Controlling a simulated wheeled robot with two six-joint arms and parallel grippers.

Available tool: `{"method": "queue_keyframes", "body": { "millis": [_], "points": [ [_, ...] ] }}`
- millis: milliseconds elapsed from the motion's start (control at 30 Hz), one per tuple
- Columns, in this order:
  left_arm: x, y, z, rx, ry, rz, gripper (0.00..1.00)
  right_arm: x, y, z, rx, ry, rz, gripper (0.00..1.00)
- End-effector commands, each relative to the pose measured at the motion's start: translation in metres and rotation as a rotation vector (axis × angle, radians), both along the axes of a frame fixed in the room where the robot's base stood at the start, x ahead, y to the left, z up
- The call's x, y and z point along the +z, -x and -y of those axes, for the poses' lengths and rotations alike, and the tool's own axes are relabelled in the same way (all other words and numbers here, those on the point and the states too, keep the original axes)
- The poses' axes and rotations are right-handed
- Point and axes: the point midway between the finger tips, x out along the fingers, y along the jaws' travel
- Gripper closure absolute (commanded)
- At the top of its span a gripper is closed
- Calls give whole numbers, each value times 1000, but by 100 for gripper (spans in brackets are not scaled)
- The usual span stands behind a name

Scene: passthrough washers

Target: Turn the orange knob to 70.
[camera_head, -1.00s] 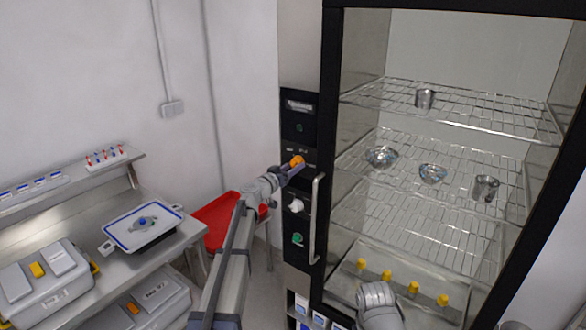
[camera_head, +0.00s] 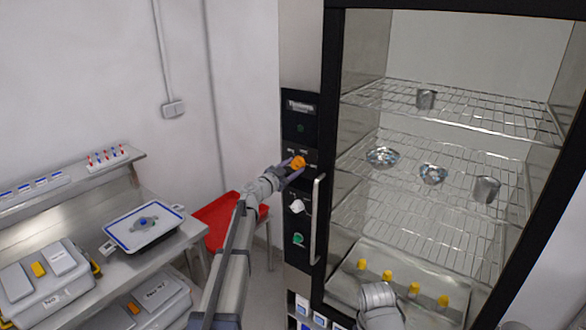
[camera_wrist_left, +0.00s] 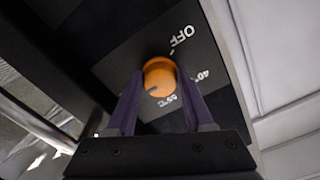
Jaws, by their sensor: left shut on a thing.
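The orange knob (camera_head: 298,163) is on the black control panel at the left side of the glass-fronted cabinet. In the left wrist view the knob (camera_wrist_left: 160,76) sits between the two purple fingers of my left gripper (camera_wrist_left: 158,88), which is shut on it. A small dark mark shows on the knob's near lower-left edge. The panel lettering reads OFF, 40° and 55°; no 70 is readable, and the left finger covers part of the dial. In the head view my left gripper (camera_head: 292,168) reaches the knob from the left. My right gripper is not visible.
A white knob (camera_head: 297,206) and a green-marked knob (camera_head: 298,240) are below the orange one. A vertical door handle (camera_head: 317,220) stands close at the right. The cabinet's wire shelves hold metal cups and bowls.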

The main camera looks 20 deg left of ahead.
Motion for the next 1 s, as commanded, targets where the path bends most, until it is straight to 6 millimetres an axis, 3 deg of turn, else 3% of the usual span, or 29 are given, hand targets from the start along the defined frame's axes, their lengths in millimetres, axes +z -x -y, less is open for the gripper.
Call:
{"method": "queue_keyframes", "body": {
  "millis": [633,667,900,1000],
  "points": [
    [3,-5,-2,6,-32,17,100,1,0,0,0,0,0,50],
    [3,-5,-2,6,-32,17,47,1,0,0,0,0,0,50],
    [2,-4,0,2,-34,17,20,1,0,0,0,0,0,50],
    [1,-3,0,0,-35,17,19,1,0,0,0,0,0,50]
  ]
}}
